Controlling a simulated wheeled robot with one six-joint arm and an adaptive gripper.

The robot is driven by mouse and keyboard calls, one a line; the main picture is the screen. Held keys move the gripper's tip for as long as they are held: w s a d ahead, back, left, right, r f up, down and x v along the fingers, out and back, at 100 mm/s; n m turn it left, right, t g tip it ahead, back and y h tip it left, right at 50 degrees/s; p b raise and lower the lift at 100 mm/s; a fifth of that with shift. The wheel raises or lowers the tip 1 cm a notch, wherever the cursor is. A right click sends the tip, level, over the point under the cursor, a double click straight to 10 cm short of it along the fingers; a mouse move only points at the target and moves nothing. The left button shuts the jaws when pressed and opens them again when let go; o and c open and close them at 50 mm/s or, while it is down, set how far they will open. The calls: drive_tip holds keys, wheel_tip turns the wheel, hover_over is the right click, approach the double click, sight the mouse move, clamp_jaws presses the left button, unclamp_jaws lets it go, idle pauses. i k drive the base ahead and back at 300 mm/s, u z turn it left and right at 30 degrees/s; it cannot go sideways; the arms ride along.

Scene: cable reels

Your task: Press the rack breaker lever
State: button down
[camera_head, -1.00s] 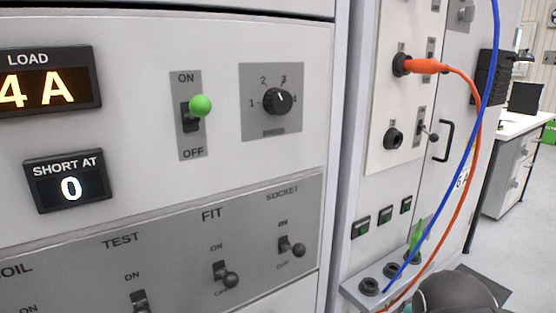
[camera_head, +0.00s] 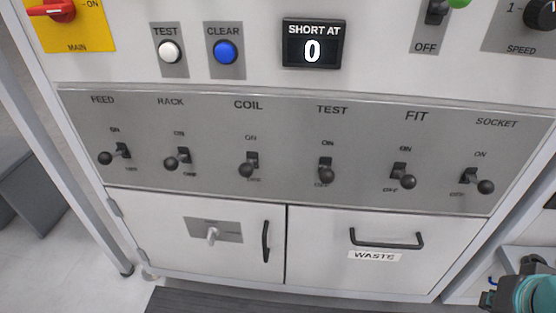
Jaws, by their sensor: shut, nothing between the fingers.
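The rack breaker lever (camera_head: 173,162) is a short black toggle with a ball knob, second from the left in the row of levers. Its label above looks like RACK. An ON mark is above the lever and an OFF mark is below it; the knob hangs low and to the left, on the OFF side. Nothing touches it. A teal and dark part of my arm (camera_head: 536,294) shows at the lower right corner, far from the lever. My gripper's fingers cannot be made out in this view.
Similar levers FEED (camera_head: 108,158), COIL (camera_head: 247,170), TEST (camera_head: 326,176), FIT (camera_head: 407,181) and SOCKET (camera_head: 484,186) share the grey panel (camera_head: 290,198). Below are a cabinet door with a handle (camera_head: 266,241) and a WASTE drawer (camera_head: 340,272). Floor shows at the left.

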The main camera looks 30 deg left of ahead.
sight(171, 163)
drive_tip(key=u, duration=0.8)
drive_tip(key=k, duration=0.35)
drive_tip(key=u, duration=0.6)
drive_tip(key=i, duration=0.45)
drive_tip(key=z, duration=0.35)
drive_tip(key=k, duration=0.7)
drive_tip(key=u, duration=0.4)
drive_tip(key=i, duration=0.5)
